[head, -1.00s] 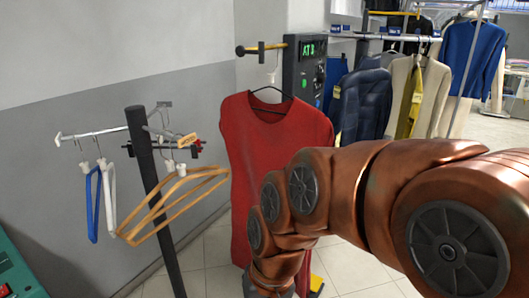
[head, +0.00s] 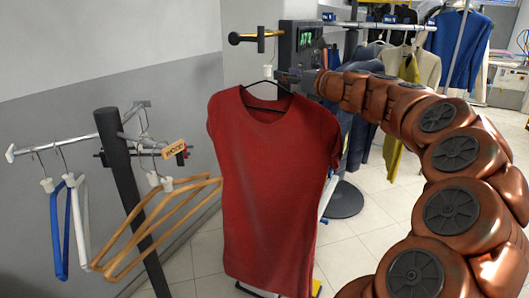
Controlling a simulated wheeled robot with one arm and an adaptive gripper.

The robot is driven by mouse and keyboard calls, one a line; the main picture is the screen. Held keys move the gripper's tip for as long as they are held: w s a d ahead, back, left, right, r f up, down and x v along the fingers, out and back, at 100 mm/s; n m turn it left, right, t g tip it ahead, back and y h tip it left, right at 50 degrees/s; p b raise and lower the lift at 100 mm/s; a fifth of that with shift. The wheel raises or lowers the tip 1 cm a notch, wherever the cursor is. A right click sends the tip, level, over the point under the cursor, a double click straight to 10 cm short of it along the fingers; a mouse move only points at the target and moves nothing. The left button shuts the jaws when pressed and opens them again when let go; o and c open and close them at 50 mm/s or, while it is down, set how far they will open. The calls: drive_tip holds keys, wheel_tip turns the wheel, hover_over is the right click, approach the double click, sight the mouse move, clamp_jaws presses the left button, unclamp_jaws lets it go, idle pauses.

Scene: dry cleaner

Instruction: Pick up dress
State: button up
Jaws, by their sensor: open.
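The red dress (head: 272,180) hangs in the middle of the head view on a black hanger (head: 264,83). A small white piece (head: 267,72) sits at the hanger's neck, below a short wall-side rod (head: 258,36). My arm reaches in from the right and its end points left, at the height of the hanger's top. My gripper (head: 282,75) is small and dark here, open, just right of the white piece. Whether it touches the hanger cannot be told. The dress hangs upright and nearly whole in view.
A dark post rack (head: 118,165) stands at the left with wooden hangers (head: 160,225), a blue hanger (head: 57,230) and a white one. A dark machine with a green display (head: 305,38) is behind the dress. Other garments, including a blue one (head: 458,50), hang at the back right.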

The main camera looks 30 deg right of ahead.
sight(269, 75)
drive_tip(key=w, duration=0.2)
drive_tip(key=w+a, duration=0.1)
drive_tip(key=w, duration=0.1)
drive_tip(key=w+a+f+p, duration=0.1)
drive_tip(key=w, duration=0.1)
drive_tip(key=shift+w, duration=0.75)
clamp_jaws()
